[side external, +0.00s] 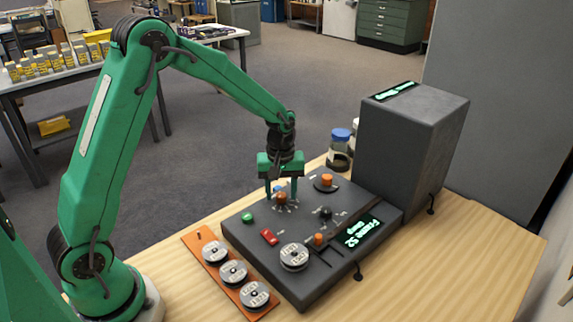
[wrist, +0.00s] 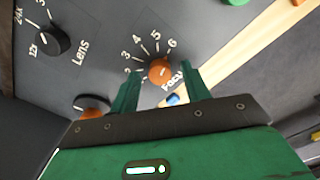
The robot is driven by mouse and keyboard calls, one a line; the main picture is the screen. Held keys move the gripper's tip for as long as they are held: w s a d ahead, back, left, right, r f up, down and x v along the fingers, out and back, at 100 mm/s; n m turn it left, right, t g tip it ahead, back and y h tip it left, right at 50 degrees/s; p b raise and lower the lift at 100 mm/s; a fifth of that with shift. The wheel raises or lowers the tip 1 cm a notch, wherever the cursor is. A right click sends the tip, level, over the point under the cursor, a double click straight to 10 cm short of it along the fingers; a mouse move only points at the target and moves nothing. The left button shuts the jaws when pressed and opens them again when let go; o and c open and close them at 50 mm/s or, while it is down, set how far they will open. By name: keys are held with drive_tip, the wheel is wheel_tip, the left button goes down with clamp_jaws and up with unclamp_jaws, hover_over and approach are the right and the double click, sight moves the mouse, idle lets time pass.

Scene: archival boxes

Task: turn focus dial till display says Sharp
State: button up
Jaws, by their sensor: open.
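The focus dial (side external: 282,201) is an orange knob on the dark grey console (side external: 240,232). My gripper (side external: 281,190) is open, pointing down over the dial. In the wrist view the fingers of my gripper (wrist: 159,88) stand on either side of the dial; I cannot tell whether they touch it. The lit display (side external: 360,232) has green text that seems to read Frame 52, with a smaller second line too small to read surely.
A black Lens knob (wrist: 50,40) and another orange knob (side external: 326,181) are nearby. A blue button (wrist: 173,99) sits close to the dial. A green button (side external: 248,218), red switch (side external: 269,237) and reel (side external: 294,257) are on the console. A tall grey box (side external: 412,135) stands behind.

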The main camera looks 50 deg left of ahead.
sight(281, 195)
wheel_tip(281, 195, up, 7)
drive_tip(key=shift+r, duration=0.35)
idle(0.5)
drive_tip(key=s+d+r+m+t, duration=0.1)
drive_tip(key=s+r+m+t, duration=0.3)
drive_tip(key=s+r, duration=0.6)
drive_tip(key=s+d+r+m+t, duration=0.1)
drive_tip(key=s+m, duration=0.5)
drive_tip(key=s, duration=0.6)
drive_tip(key=shift+s+r+m+t, duration=0.2)
drive_tip(key=shift+s+m+t, duration=0.1)
drive_tip(key=shift+d, duration=0.1)
drive_tip(key=shift+c, duration=0.5)
idle(0.8)
